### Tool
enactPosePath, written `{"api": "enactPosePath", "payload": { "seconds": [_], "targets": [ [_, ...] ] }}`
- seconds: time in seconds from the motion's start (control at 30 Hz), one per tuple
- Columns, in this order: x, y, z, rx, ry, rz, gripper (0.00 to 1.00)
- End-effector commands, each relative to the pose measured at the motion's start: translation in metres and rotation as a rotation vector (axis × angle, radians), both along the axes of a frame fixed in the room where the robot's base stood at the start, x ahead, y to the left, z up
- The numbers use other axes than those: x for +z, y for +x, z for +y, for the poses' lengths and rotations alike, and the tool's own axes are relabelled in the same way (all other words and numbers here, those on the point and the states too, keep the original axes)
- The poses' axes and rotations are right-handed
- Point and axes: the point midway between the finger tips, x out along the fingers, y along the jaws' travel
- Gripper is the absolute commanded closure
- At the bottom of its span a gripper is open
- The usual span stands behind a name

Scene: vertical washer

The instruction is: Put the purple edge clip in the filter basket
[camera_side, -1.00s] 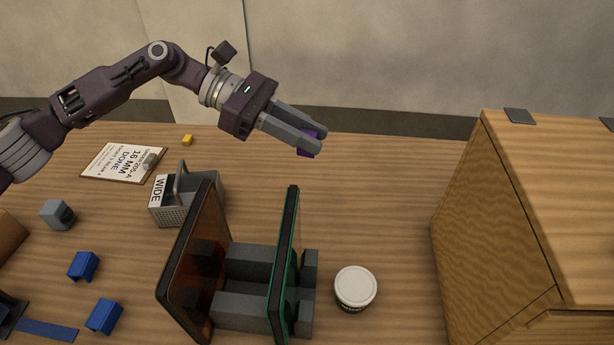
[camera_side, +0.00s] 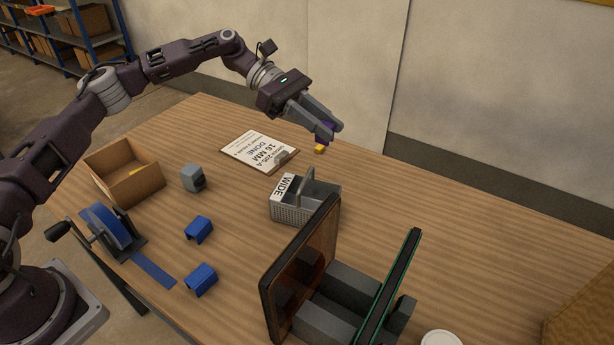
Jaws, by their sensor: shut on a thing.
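My gripper (camera_side: 324,127) is shut on the purple edge clip (camera_side: 325,138), whose lower part shows between the fingertips. It holds the clip in the air, above the far side of the table in the picture. The grey filter basket (camera_side: 292,214) stands on the table, below the gripper in the picture and slightly to its left. It has perforated walls, an upright handle and a white label reading "WIDE". The clip is apart from the basket. The basket's inside is mostly hidden by its walls and label.
A rack (camera_side: 328,312) holds an amber panel (camera_side: 300,262) and a green-edged panel (camera_side: 391,290) upright, close to the basket. A yellow block (camera_side: 320,149), clipboard (camera_side: 259,151), grey block (camera_side: 193,178), blue clips (camera_side: 199,229), cardboard box (camera_side: 125,180) and white-lidded jar (camera_side: 441,338) lie around.

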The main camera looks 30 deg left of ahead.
Motion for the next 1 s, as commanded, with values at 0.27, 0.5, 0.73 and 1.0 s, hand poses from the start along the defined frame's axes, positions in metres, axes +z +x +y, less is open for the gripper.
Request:
{"api": "enactPosePath", "payload": {
  "seconds": [0.27, 0.5, 0.73, 1.0],
  "targets": [
    [-0.021, -0.005, 0.042, 0.032, -0.009, 0.013, 1.0],
    [-0.078, -0.005, 0.04, 0.033, -0.011, 0.014, 1.0],
    [-0.108, -0.005, 0.04, 0.032, -0.01, 0.009, 1.0],
    [-0.11, -0.005, 0.04, 0.032, -0.01, 0.009, 1.0]
  ]
}}
